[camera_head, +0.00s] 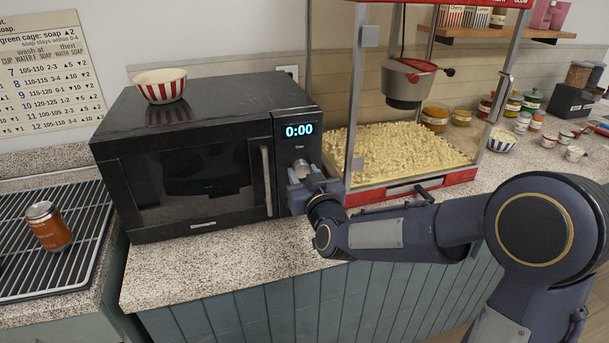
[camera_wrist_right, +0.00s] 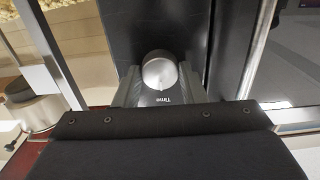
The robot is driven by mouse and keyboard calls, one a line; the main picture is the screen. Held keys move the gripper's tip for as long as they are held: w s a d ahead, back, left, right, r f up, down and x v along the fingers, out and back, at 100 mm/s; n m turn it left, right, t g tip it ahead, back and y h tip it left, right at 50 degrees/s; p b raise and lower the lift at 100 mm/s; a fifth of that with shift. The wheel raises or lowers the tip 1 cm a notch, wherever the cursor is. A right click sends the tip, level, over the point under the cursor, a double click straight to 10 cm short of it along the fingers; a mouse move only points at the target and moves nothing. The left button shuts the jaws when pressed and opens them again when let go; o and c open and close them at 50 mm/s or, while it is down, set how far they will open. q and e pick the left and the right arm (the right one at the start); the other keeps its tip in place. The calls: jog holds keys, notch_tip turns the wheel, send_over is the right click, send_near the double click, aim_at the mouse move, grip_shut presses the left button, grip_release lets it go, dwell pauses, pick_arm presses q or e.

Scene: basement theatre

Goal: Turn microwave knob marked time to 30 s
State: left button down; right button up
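The black microwave (camera_head: 190,185) stands on the counter with its door closed. Its blue display (camera_head: 299,131) reads 0:00. The silver time knob (camera_head: 301,166) is below the display, and in the right wrist view the knob (camera_wrist_right: 160,72) has the label "Time" beside it, upside down. My right gripper (camera_head: 304,176) is at the knob. In the right wrist view its open fingertips (camera_wrist_right: 159,80) lie on either side of the knob; whether they touch it is hard to tell. My left gripper is not in view.
The silver door handle (camera_head: 267,181) is just left of the knob. The popcorn machine (camera_head: 415,187) stands close on the right. A striped bowl (camera_head: 161,87) sits on top of the microwave. An orange can (camera_head: 48,227) stands on the rack at left.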

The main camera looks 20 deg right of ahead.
jog(key=c, duration=0.3)
jog(key=shift+f+m+b, duration=0.2)
jog(key=shift+m+b, duration=0.6)
jog(key=shift+b, duration=0.45)
jog(key=shift+c, duration=0.2)
jog(key=m+b, duration=0.2)
jog(key=shift+m+b, duration=0.3)
jog(key=shift+b, duration=0.1)
jog(key=shift+r+m+b, duration=0.2)
jog(key=shift+m+b, duration=0.45)
jog(key=shift+m, duration=0.25)
jog(key=o, duration=1)
